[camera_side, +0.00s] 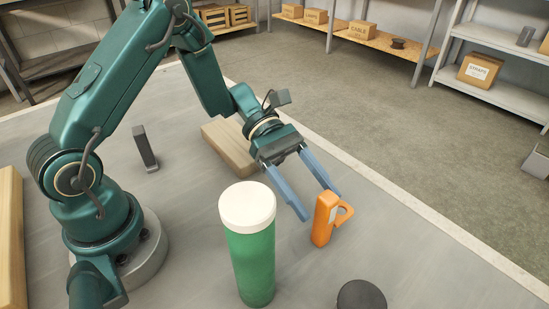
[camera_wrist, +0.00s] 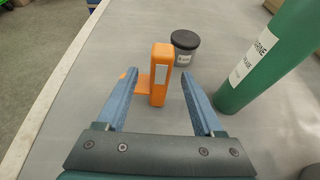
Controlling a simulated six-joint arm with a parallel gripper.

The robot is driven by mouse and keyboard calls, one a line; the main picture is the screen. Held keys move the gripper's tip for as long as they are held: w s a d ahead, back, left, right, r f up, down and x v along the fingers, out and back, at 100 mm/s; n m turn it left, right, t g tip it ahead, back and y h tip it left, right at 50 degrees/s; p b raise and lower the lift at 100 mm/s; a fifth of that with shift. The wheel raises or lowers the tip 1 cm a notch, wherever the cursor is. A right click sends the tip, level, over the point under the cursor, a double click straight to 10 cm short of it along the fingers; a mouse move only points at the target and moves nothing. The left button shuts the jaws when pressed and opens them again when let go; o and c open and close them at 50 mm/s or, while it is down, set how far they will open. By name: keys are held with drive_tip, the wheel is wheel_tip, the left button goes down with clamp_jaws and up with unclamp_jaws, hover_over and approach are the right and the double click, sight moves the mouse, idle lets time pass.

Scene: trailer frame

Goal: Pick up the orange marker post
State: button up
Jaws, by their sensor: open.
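In the wrist view my gripper (camera_wrist: 161,82) has a finger on each side of the post with gaps. I cannot tell whether the fingertips reach around it.
A green cylinder with a white cap (camera_side: 250,245) stands left of the post, close by. A dark-lidded grey jar (camera_wrist: 184,47) stands beyond the post. A wooden block (camera_side: 230,147) lies behind my gripper. A small dark upright piece (camera_side: 145,148) stands near my base.

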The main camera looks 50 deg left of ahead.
sight(325, 212)
drive_tip(key=shift+x, duration=1.8)
drive_tip(key=shift+s, duration=0.1)
clamp_jaws()
